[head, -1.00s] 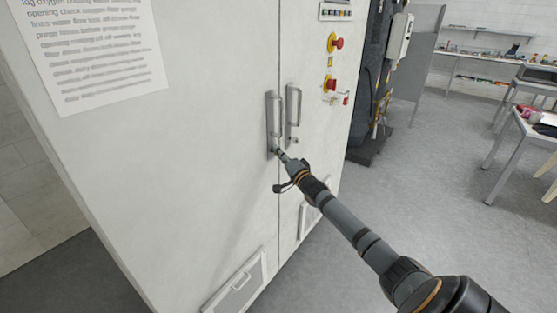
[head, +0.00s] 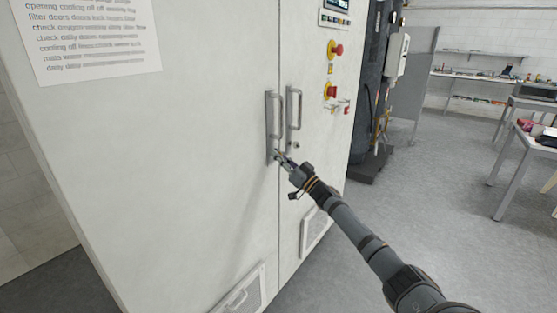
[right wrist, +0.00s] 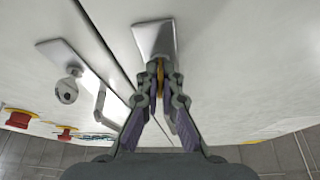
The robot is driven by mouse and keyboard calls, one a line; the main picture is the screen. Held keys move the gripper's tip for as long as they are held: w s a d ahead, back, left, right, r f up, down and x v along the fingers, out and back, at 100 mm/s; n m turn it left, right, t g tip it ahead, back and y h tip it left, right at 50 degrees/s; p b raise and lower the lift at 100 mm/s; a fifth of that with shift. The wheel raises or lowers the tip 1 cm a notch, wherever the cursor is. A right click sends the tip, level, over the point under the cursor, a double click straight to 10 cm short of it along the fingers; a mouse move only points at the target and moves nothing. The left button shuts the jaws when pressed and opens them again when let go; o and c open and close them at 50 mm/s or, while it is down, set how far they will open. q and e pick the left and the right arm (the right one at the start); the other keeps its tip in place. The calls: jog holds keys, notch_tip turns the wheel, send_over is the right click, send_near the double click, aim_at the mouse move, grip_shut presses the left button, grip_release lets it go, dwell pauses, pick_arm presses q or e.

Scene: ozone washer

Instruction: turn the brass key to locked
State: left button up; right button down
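The brass key (right wrist: 160,76) shows as a thin yellow strip between the fingertips in the right wrist view. My right gripper (right wrist: 161,82) is shut on it, in front of the lower end of the left door's handle plate (right wrist: 152,38). In the head view my right gripper (head: 280,156) reaches that same plate (head: 271,125) on the white cabinet's left door. The fingers hide the key there, and its angle is hard to tell. My left gripper is not in view.
The right door's handle (head: 294,106) is just right of the door seam, with a round lock (right wrist: 67,91) on its plate. Red emergency buttons (head: 335,48) sit higher on the right door. Open floor (head: 430,200) lies to the right.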

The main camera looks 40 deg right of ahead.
jog(key=shift+n+y+b, duration=0.35)
jog(key=shift+n+y, duration=0.65)
jog(key=shift+n, duration=0.5)
jog(key=c, duration=1.5)
grip_release()
jog(key=shift+c, duration=0.2)
jog(key=shift+s+f, duration=0.15)
jog(key=v, duration=1.1)
jog(key=shift+s+d, duration=0.2)
jog(key=shift+s, duration=0.1)
